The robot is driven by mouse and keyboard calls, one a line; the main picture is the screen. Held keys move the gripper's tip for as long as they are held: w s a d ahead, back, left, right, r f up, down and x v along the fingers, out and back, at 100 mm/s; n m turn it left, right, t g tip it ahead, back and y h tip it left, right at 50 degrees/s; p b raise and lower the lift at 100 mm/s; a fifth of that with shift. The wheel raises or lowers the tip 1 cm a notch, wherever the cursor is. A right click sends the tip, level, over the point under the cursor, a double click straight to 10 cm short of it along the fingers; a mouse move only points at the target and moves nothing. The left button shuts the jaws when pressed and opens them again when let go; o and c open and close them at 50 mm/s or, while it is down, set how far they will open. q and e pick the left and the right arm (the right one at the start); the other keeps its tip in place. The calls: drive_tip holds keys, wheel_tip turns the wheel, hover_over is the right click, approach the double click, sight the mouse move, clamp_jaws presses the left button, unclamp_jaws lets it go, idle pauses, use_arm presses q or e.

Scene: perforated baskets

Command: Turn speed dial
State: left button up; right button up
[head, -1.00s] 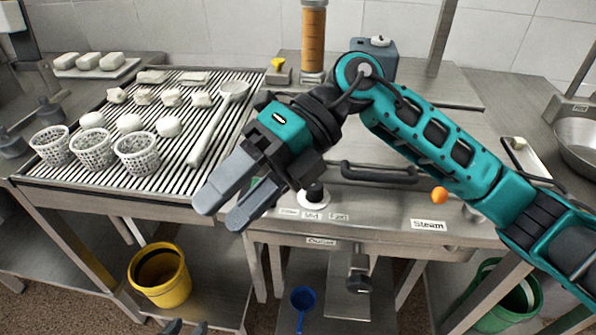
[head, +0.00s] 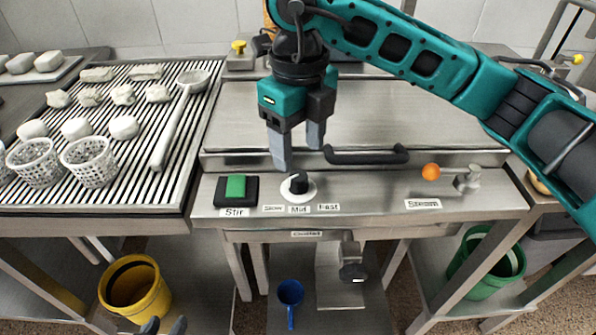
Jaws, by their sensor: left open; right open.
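The speed dial (head: 299,188) is a black knob on a white disc on the steel front panel, above labels reading Slow, Mid (head: 299,210) and Fast (head: 329,208). I cannot tell for sure which label it points to. My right gripper (head: 298,156) is open and empty, fingers pointing down, behind and above the dial. Its nearer finger ends just behind the knob; no contact shows.
A green Stir button (head: 236,187) is left of the dial. A black handle (head: 366,155) lies behind right. An orange knob (head: 431,171) and a valve (head: 468,180) stand further right. White baskets (head: 90,163) stand on the ribbed rack at left.

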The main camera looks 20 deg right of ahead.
sight(299, 175)
wheel_tip(299, 175, down, 6)
drive_tip(key=shift+r, duration=0.15)
drive_tip(key=shift+c, duration=0.3)
drive_tip(key=c, duration=1)
drive_tip(key=shift+b, duration=0.3)
